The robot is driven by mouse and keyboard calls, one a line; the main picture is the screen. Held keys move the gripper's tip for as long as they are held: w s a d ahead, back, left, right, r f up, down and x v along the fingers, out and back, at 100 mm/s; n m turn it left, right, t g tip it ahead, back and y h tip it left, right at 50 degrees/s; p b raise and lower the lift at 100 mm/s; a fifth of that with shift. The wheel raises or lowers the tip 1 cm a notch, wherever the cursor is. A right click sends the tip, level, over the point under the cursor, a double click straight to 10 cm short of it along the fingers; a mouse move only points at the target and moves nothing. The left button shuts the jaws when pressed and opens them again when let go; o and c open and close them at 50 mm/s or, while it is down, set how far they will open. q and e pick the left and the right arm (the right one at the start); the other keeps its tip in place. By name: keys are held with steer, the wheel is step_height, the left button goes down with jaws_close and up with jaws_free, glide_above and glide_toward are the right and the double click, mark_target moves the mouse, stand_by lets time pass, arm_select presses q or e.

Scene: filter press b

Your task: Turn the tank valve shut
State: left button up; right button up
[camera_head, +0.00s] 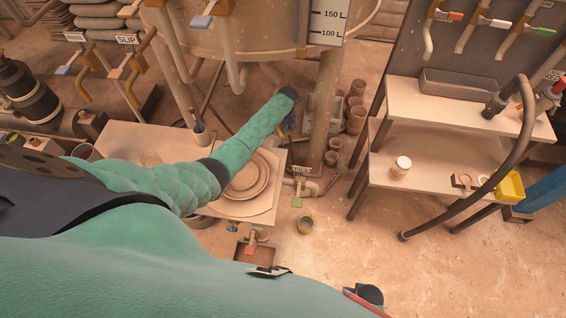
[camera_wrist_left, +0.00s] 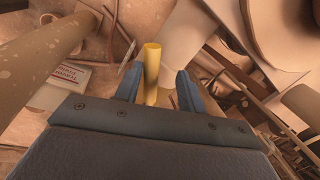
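The tank (camera_head: 250,38) stands at the top middle of the head view, with a level gauge (camera_head: 326,22) on its front. My left gripper (camera_head: 288,120) is below the tank, beside one of its legs, partly hidden behind the dark end of my green-sleeved arm. In the left wrist view, a yellow valve handle (camera_wrist_left: 152,72) stands between the two blue fingers of this gripper (camera_wrist_left: 160,88). The fingers are apart, with a gap visible on the handle's right side. In the head view my arm and hand hide most of this handle. I do not see my right gripper.
A low table with round boards (camera_head: 248,176) lies under my left arm. A two-level bench (camera_head: 435,150) with a jar (camera_head: 401,166) and yellow box (camera_head: 510,187) stands right. Stacked pots (camera_head: 356,105) are behind the tank leg.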

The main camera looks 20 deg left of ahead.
arm_select(q)
steer(key=a+m, duration=0.1)
steer(key=m, duration=0.1)
steer(key=s+a+m+b, duration=0.1)
steer(key=m, duration=0.1)
steer(key=shift+s+a+f+t, duration=0.1)
steer(key=shift+s+a+t, duration=0.1)
steer(key=shift+a+t, duration=0.15)
step_height(320, 180, up, 8)
steer(key=d+b, duration=0.1)
steer(key=b, duration=0.1)
steer(key=s+d, duration=0.2)
steer(key=s+d+f+m, duration=0.1)
steer(key=s+d, duration=0.1)
steer(key=s, duration=0.1)
steer(key=s+d+f+m, duration=0.1)
steer(key=s+d, duration=0.2)
steer(key=shift+t, duration=0.35)
steer(key=shift+m+t+h, duration=0.5)
steer(key=shift+m, duration=0.1)
steer(key=s+d, duration=0.1)
steer(key=s, duration=0.2)
steer(key=s+d, duration=0.2)
steer(key=s+d+r, duration=0.1)
steer(key=s, duration=0.2)
steer(key=shift+s+d, duration=0.3)
steer(key=shift+s+d+r, duration=0.15)
steer(key=shift+s+d, duration=0.15)
steer(key=shift+s, duration=0.35)
